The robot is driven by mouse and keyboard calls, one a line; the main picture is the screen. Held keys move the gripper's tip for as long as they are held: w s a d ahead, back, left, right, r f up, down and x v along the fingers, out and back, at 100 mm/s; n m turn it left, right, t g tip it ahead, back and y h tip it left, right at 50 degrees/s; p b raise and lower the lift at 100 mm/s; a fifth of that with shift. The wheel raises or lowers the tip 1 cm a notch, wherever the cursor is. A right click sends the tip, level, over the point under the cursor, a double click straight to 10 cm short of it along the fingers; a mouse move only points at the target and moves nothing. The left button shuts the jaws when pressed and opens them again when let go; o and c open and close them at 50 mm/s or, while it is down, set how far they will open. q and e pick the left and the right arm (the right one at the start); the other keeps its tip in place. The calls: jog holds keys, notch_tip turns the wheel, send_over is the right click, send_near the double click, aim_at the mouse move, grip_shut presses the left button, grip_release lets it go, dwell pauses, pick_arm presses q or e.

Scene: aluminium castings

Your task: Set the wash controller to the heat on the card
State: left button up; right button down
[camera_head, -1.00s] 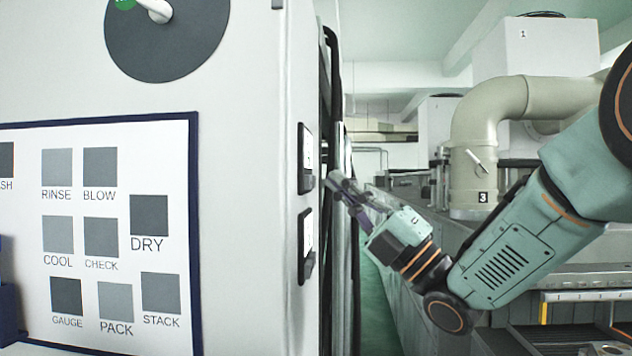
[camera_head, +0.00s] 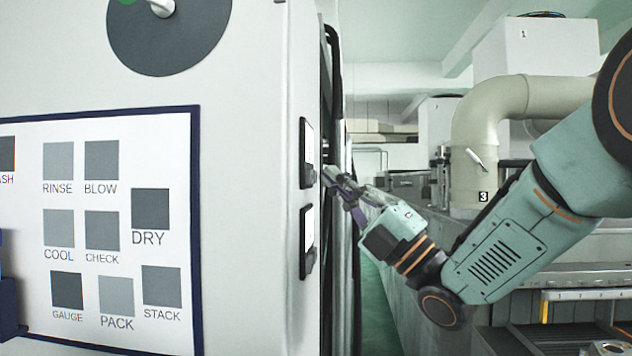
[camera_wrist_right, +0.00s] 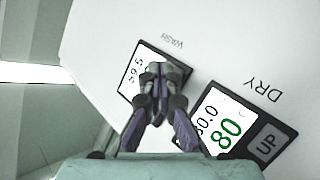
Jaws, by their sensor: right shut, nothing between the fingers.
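The wash controller (camera_head: 308,153) is the upper of two dark-framed panels on the cabinet's side face, seen edge-on in the head view. In the right wrist view the wash controller (camera_wrist_right: 137,75) sits by the label WASH; its small black digits look like 59.5, and its other part is hidden behind my fingers. My right gripper (camera_head: 331,176) is shut and empty at the panel's lower end; in the wrist view its fingertips (camera_wrist_right: 157,72) overlap the panel. I cannot tell whether they touch it. No card with a readable heat is seen.
The dry controller (camera_wrist_right: 240,125) is beside it, with green 80 and an UP key; it is the lower panel (camera_head: 308,242) in the head view. A blue-framed board (camera_head: 120,225) of labelled grey squares is on the cabinet front, below a dark disc (camera_head: 170,40). Dark cables hang behind the panels.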

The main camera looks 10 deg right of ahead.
dwell(0.4)
jog(key=shift+w+a+b, duration=0.15)
jog(key=shift+a+b, duration=0.15)
jog(key=shift+a, duration=0.15)
dwell(0.6)
jog(key=shift+d, duration=0.15)
jog(key=shift+s+d+b, duration=0.3)
jog(key=shift+d+b, duration=0.3)
jog(key=shift+d, duration=0.1)
jog(key=shift+d, duration=0.1)
